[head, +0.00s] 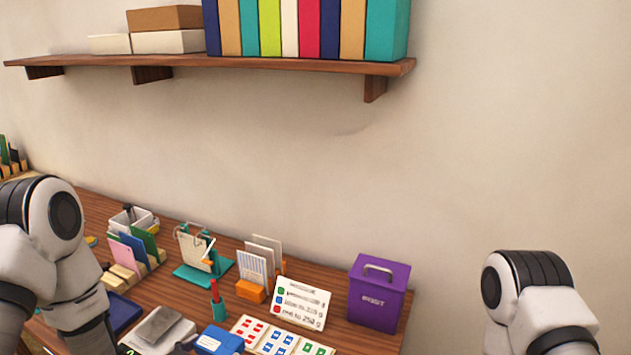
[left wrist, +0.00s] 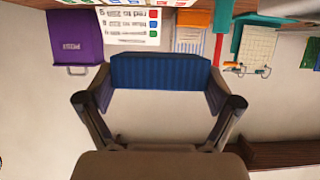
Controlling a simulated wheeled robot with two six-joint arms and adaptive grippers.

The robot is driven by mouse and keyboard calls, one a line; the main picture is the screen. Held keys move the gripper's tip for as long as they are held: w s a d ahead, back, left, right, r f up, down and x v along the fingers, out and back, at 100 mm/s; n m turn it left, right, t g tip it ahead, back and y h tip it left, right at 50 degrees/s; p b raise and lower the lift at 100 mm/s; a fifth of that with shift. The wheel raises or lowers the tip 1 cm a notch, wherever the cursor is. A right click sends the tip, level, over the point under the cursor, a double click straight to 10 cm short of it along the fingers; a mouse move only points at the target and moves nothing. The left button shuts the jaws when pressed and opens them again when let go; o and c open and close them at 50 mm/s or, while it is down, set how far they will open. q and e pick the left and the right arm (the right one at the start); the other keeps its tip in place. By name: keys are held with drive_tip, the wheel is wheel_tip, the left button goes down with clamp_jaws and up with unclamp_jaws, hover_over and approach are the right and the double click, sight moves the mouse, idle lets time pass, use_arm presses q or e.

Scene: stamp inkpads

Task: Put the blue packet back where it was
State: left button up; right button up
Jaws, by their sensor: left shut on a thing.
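The blue packet (head: 218,341), with a white label on top, is at the bottom edge of the head view, in front of the sheet of coloured squares. My left gripper (left wrist: 160,86) is shut on it, with one finger at each end. In the left wrist view the blue packet (left wrist: 160,71) lies across between the fingers, its ribbed blue side showing. In the head view only a dark bit of the left gripper shows beside the packet. My right arm shows at the lower right, but its gripper is out of view.
A grey scale (head: 158,330) and a dark blue pad (head: 122,313) lie left of the packet. A red pen in a teal cup (head: 217,306), a sign card (head: 300,303) and a purple box (head: 378,292) stand behind. Sheets with coloured squares (head: 279,338) lie close by.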

sight(228, 349)
use_arm(q)
drive_tip(key=d, duration=0.1)
drive_tip(key=w+d+n+y, duration=0.1)
drive_tip(key=d, duration=0.1)
drive_tip(key=shift+d+r+t, duration=0.15)
drive_tip(key=shift+d+t, duration=0.05)
drive_tip(key=shift+t, duration=0.1)
drive_tip(key=n+y, duration=0.1)
drive_tip(key=w+r+n+y, duration=0.1)
drive_tip(key=shift+w+a+r+t+y, duration=0.15)
drive_tip(key=shift+w+a+t+y, duration=0.1)
drive_tip(key=shift+a+t+y, duration=0.05)
drive_tip(key=shift+a+r+n+y, duration=0.15)
drive_tip(key=shift+a+n+y, duration=0.1)
drive_tip(key=shift+n+y, duration=0.25)
drive_tip(key=s+f, duration=0.1)
drive_tip(key=f, duration=0.1)
drive_tip(key=s+f, duration=0.3)
drive_tip(key=shift+a+f, duration=0.2)
drive_tip(key=shift+f, duration=0.1)
drive_tip(key=shift+s, duration=0.1)
drive_tip(key=shift+r, duration=0.1)
